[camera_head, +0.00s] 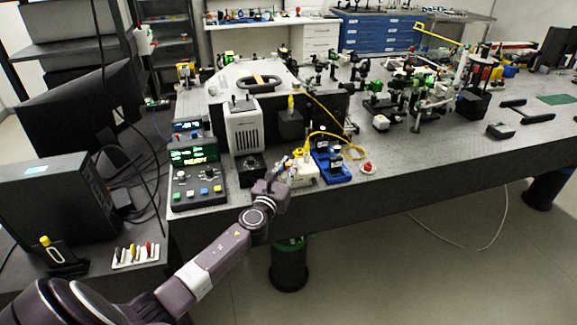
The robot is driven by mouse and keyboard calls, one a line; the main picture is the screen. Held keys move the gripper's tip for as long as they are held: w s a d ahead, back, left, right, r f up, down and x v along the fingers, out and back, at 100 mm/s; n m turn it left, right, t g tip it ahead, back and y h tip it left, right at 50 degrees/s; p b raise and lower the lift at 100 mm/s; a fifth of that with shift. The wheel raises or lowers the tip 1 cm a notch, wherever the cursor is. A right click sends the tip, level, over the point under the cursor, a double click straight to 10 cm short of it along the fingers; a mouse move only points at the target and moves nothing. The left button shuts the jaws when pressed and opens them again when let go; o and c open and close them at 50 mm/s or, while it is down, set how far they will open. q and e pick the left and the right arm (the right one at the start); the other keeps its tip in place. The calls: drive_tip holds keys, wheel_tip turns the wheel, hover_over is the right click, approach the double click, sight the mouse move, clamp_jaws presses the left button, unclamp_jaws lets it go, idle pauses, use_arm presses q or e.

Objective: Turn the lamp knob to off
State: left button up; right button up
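A white vented housing (243,127), which looks like the lamp, stands upright on the bench. A black box (250,168) with a small light round mark on its front sits at its foot; I cannot tell for sure whether that is the lamp knob. My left gripper (284,170) is at the bench's front edge, just right of the black box and close to a small white box (302,172). It is small and partly blends with things behind it, so its opening and any contact are unclear. My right gripper is out of view.
A control unit (195,175) with a green "READY" display and coloured buttons stands left of the black box. A blue device (330,165) with yellow cable and a red button (368,167) sit to the right. The bench's front edge (450,160) is clear further right.

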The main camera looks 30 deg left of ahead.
use_arm(q)
clamp_jaws()
drive_tip(key=shift+n+y, duration=0.4)
drive_tip(key=shift+y, duration=0.5)
drive_tip(key=shift+d+n+g+y+p, duration=0.1)
drive_tip(key=shift+n+g+y+p, duration=0.2)
drive_tip(key=shift+n+g+y, duration=0.55)
drive_tip(key=n+g+y, duration=0.1)
drive_tip(key=y, duration=0.1)
drive_tip(key=n+g+y+b, duration=0.1)
drive_tip(key=shift+f+n+y, duration=0.15)
drive_tip(key=shift+n+y, duration=0.2)
drive_tip(key=n+g+y+b, duration=0.2)
drive_tip(key=shift+w+g+y, duration=0.1)
drive_tip(key=shift+g+y, duration=0.2)
drive_tip(key=shift+g, duration=0.05)
drive_tip(key=shift+n+g+y+b, duration=1.1)
drive_tip(key=shift+n+g+b, duration=0.4)
drive_tip(key=shift+g+b, duration=0.2)
drive_tip(key=shift+r, duration=0.2)
